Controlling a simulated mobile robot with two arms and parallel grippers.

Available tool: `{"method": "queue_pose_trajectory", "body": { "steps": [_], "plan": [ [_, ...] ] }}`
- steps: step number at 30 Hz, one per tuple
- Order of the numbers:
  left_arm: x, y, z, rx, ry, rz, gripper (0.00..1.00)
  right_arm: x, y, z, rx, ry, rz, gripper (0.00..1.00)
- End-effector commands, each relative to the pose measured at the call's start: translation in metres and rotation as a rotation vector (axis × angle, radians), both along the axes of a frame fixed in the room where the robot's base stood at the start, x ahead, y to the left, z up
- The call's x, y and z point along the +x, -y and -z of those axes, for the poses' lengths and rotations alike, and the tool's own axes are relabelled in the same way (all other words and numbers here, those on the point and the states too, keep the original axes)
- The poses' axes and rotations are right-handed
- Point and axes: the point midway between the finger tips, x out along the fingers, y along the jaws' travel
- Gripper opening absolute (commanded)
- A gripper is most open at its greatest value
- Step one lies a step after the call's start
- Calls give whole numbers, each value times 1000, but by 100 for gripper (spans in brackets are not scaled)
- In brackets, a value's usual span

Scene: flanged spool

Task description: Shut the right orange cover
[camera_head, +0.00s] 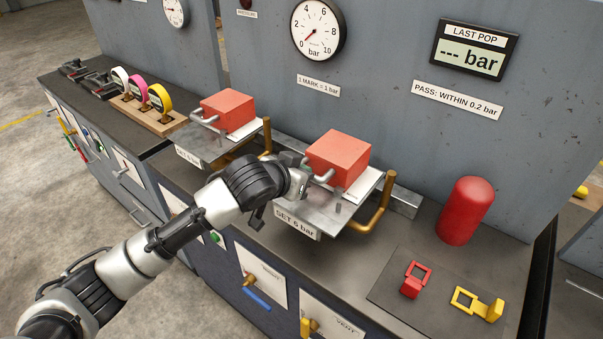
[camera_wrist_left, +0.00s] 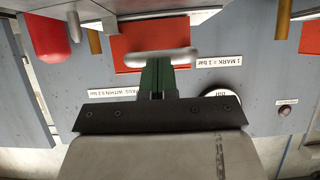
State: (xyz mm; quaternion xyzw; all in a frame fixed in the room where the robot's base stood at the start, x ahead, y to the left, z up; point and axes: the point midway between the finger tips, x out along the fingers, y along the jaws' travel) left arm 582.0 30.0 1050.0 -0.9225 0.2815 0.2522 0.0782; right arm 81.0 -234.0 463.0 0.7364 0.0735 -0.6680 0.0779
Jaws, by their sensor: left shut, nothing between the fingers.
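The right orange cover (camera_head: 339,154) is a box with a grey bar handle (camera_head: 322,175) on its front left side. It stands over a white plate on the metal shelf labelled SET 5 bar (camera_head: 297,222); I cannot tell whether it is fully down. My left gripper (camera_head: 304,178) is shut and empty, close in front of the handle. In the left wrist view, which is upside down, the dark fingers (camera_wrist_left: 157,68) point at the handle (camera_wrist_left: 150,58) with the orange cover (camera_wrist_left: 140,42) behind it. Whether they touch is unclear. My right gripper is out of view.
A similar left orange cover (camera_head: 228,107) stands on the shelf to the left. A brass pipe (camera_head: 375,210) bends beside the right shelf. A red cylinder (camera_head: 466,210), a red clip (camera_head: 413,280) and a yellow clip (camera_head: 478,304) are on the bench at right. The wall rises behind.

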Motion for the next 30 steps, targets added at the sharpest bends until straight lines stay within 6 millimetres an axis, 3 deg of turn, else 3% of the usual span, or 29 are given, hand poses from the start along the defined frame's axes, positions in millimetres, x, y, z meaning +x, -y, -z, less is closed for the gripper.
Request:
{"method": "queue_pose_trajectory", "body": {
  "steps": [1,11,30],
  "plan": [
    [-1,0,8,9,-17,-1,0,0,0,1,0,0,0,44],
    [-4,-2,9,11,-21,-2,0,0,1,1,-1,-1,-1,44],
    [-77,-50,-52,2,0,0,0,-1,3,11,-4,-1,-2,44]
  ]
}}
